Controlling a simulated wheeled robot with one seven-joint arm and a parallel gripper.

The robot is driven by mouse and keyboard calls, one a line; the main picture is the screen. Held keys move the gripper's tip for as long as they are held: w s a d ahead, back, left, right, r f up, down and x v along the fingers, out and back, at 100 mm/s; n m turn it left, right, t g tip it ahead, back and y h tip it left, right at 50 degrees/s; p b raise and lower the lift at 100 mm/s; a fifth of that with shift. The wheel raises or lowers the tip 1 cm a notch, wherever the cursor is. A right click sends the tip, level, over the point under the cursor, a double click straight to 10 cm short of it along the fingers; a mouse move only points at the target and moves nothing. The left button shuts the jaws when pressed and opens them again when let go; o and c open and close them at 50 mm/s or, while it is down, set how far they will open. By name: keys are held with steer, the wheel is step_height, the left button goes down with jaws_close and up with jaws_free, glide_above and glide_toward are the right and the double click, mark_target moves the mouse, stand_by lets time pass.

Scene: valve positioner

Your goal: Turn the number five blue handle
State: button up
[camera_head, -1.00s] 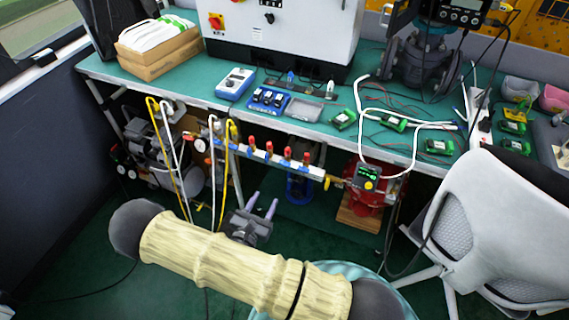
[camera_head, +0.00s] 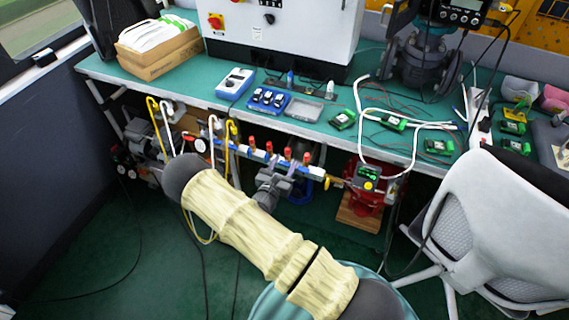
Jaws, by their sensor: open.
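A manifold pipe (camera_head: 316,172) runs under the front edge of the bench. It carries a row of several small valves with red tops (camera_head: 287,152) and small blue parts. I cannot make out any numbers, so I cannot tell which is the number five blue handle. My gripper (camera_head: 279,172) is open, just below and in front of the middle of the manifold, with its fingers pointing up toward it. I cannot tell whether the fingers touch anything. My gripper hides part of the manifold's underside and a blue object (camera_head: 300,192) behind it.
Yellow and white hoses (camera_head: 231,135) hang at the manifold's left end. A red device (camera_head: 366,190) stands on a wooden block to the right. A white chair (camera_head: 490,225) is at the right. The green bench top (camera_head: 190,84) overhangs the manifold. Floor at the left is mostly clear.

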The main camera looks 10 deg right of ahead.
steer(key=shift+w+d, duration=0.15)
steer(key=shift+w, duration=0.05)
steer(key=shift+c, duration=0.3)
steer(key=c, duration=0.7)
steer(key=shift+o, duration=0.3)
steer(key=shift+n+p, duration=0.4)
steer(key=shift+p, duration=0.15)
steer(key=o, duration=0.7)
